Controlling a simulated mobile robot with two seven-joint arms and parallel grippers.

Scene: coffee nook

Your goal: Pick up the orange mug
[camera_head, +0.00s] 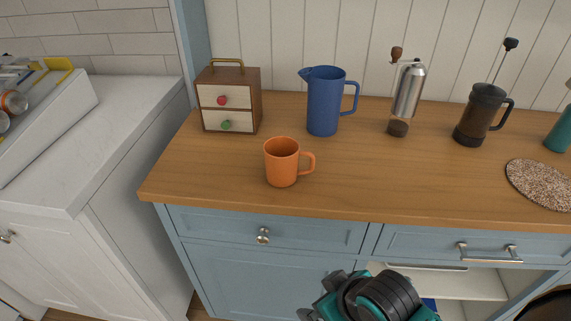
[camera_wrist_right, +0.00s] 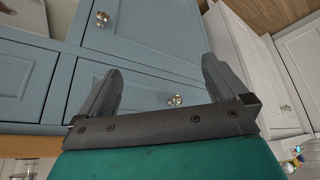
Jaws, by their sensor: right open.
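The orange mug (camera_head: 281,163) stands upright on the wooden counter (camera_head: 400,190), near its front edge, with its handle pointing right. My right gripper (camera_wrist_right: 162,66) is open and empty in the right wrist view, its two fingers spread in front of blue cabinet fronts. The mug does not show in that view. In the head view a teal and black part of my arm shows at the bottom, below the counter edge and right of the mug, apart from it. My left gripper is not in view.
Behind the mug stand a small drawer box (camera_head: 229,97) and a blue pitcher (camera_head: 324,101). Further right are a grinder (camera_head: 408,92), a French press (camera_head: 479,115) and a speckled mat (camera_head: 541,183). The counter right of the mug is clear.

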